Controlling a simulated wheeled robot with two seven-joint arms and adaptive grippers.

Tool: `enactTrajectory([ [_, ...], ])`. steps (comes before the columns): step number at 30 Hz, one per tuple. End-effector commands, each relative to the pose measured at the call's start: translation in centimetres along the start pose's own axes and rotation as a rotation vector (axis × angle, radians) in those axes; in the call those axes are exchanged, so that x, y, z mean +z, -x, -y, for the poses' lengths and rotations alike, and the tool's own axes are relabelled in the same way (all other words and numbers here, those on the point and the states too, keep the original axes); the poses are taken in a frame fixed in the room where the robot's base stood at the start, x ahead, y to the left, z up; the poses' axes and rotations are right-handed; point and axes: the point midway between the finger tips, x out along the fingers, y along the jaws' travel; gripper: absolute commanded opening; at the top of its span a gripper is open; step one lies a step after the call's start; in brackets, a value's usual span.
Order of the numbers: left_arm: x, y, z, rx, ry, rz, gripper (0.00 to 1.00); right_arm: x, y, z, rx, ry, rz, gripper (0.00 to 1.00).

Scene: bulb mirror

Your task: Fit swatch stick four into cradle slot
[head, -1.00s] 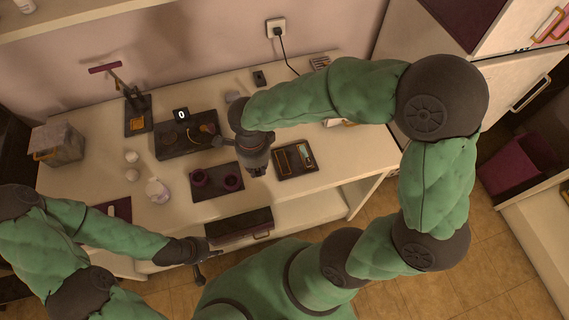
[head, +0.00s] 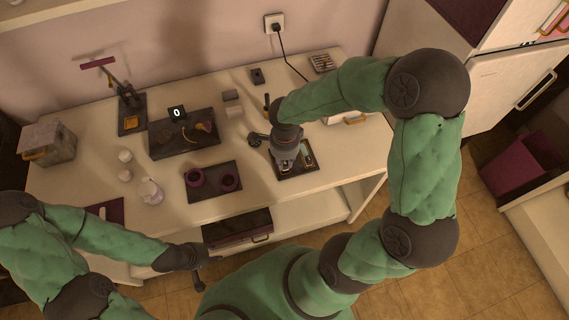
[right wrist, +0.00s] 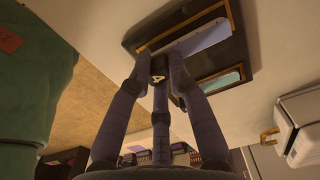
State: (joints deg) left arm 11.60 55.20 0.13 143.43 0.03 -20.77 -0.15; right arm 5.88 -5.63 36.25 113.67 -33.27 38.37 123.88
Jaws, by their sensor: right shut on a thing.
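The cradle (head: 311,169) is a dark tray near the front right of the counter; the right wrist view shows it close up (right wrist: 240,50), with two orange-edged slots. One slot holds a teal piece (right wrist: 222,80). My right gripper (right wrist: 159,66) is shut on a dark stick end marked 4, swatch stick four (right wrist: 158,78). A lilac strip (right wrist: 200,40), apparently its swatch, lies over or in the other slot; I cannot tell whether it is seated. In the head view my right gripper (head: 285,165) covers part of the cradle. My left gripper (head: 199,278) hangs by the front edge, its fingers unclear.
A dark tray with two purple cups (head: 212,181) stands left of the cradle. Behind it is a dark scale-like tray (head: 185,150) with a display. White containers (head: 151,191) and a small press (head: 128,100) are further left. An open drawer (head: 238,228) juts out in front.

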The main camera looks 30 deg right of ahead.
Motion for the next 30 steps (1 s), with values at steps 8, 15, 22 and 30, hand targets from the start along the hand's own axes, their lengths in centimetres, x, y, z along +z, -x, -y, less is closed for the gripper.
enactTrajectory([
  [8, -0.01, -0.55, 0.19, 0.000, 0.000, 0.000, 0.40, 0.02, -1.17, 0.04, -0.002, 0.000, 0.000, 0.05],
  [15, -0.03, -0.97, 0.34, 0.000, 0.000, 0.000, 0.40, 0.03, -1.54, 0.02, -0.001, 0.000, 0.000, 0.22],
  [22, -0.02, -0.86, 0.31, 0.000, 0.000, 0.000, 0.40, 0.03, -1.43, 0.01, -0.001, 0.000, 0.000, 0.43],
  [30, -0.01, -0.54, 0.19, 0.000, 0.000, 0.000, 0.40, 0.03, -1.14, 0.00, -0.001, 0.000, 0.000, 0.43],
])
